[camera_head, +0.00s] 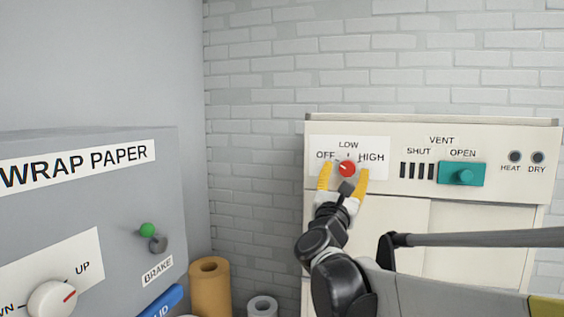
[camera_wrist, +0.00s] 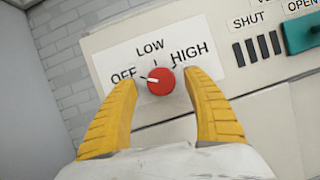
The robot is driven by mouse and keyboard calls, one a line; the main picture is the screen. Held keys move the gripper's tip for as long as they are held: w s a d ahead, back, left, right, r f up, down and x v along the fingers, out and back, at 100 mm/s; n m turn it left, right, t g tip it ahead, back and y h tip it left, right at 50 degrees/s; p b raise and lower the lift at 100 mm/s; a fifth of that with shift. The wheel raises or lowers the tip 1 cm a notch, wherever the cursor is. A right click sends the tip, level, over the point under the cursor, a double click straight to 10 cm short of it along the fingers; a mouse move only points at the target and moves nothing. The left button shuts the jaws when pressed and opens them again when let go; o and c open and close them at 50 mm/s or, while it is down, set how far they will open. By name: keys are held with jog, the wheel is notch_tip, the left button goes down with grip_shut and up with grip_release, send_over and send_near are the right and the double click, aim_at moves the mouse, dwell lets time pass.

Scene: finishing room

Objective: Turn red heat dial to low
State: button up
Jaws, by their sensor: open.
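The red heat dial (camera_head: 347,169) is on a white label plate at the left of the cream cabinet's front panel. The plate reads OFF, LOW and HIGH. In the wrist view the dial (camera_wrist: 161,81) has a white pointer line aimed left, toward OFF. My gripper (camera_head: 343,178) is in front of the dial with its yellow fingers open. In the wrist view the gripper (camera_wrist: 160,85) has one finger on each side of the dial, with visible gaps between them. I cannot tell how far the fingertips are from the panel.
Right of the dial are dark vent slots (camera_head: 417,170), a teal vent slider (camera_head: 462,174) and two small HEAT and DRY indicators (camera_head: 525,157). A grey wrap paper machine (camera_head: 90,215) stands at left. Paper rolls (camera_head: 209,288) stand between it and the cream cabinet (camera_head: 380,215). A grey bar (camera_head: 480,238) crosses at lower right.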

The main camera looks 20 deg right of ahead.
jog(key=shift+x, duration=1.05)
jog(key=shift+c, duration=0.5)
jog(key=shift+s, duration=0.1)
jog(key=c, duration=1.1)
jog(key=shift+m+h, duration=0.3)
jog(key=shift+m, duration=0.2)
jog(key=m+g, duration=0.2)
jog(key=m, duration=0.1)
jog(key=m+g+h+b, duration=0.1)
jog(key=m, duration=0.3)
jog(key=shift+m+g+h, duration=0.3)
jog(key=shift+g, duration=0.1)
jog(key=m+g, duration=0.1)
jog(key=m, duration=0.2)
jog(key=m+g, duration=0.1)
jog(key=m, duration=0.2)
jog(key=shift+d+g, duration=0.1)
jog(key=shift+g, duration=0.3)
jog(key=shift+m, duration=0.4)
